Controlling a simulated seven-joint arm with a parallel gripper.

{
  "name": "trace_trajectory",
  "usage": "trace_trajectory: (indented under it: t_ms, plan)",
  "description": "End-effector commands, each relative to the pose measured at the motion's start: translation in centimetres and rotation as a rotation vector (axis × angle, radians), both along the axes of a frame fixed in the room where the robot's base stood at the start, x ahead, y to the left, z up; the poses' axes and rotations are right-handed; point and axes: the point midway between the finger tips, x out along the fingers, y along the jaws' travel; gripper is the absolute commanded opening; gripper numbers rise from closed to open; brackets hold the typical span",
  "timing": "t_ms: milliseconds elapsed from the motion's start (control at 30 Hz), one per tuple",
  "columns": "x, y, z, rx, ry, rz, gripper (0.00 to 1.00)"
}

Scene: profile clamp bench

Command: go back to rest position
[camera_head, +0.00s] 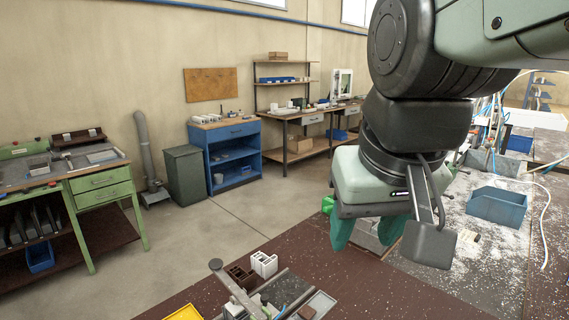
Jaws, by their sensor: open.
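My gripper (366,236) hangs in the right half of the head view, above the dark red bench top (362,300). Its green fingers point down and are open. I see nothing between them, though the wrist covers part of the view. Below and to the left of it, a clamp fixture (262,297) stands at the front edge of the picture, partly cut off. The gripper is apart from it.
A white block (264,264) and a brown block (242,278) stand by the fixture. A yellow tray (184,313) is at the bottom edge. A blue bin (497,206) sits right of my gripper on a littered grey surface. The floor left of the bench is open.

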Motion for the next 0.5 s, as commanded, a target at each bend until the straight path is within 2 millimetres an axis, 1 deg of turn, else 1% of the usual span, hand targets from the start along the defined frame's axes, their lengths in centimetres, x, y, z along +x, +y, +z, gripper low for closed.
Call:
trace_trajectory:
  t_ms: [33,100,200,333,500]
  plan:
    - [-1.5,-0.7,-0.3,0.002,-0.031,-0.018,0.52]
    - [-3.0,-1.2,-0.8,0.004,-0.061,-0.034,0.52]
    - [-4.2,-1.7,-1.4,0.005,-0.090,-0.049,0.52]
    - [-4.9,-1.9,-1.8,0.006,-0.105,-0.057,0.52]
    - [-4.9,-1.9,-1.8,0.006,-0.105,-0.057,0.52]
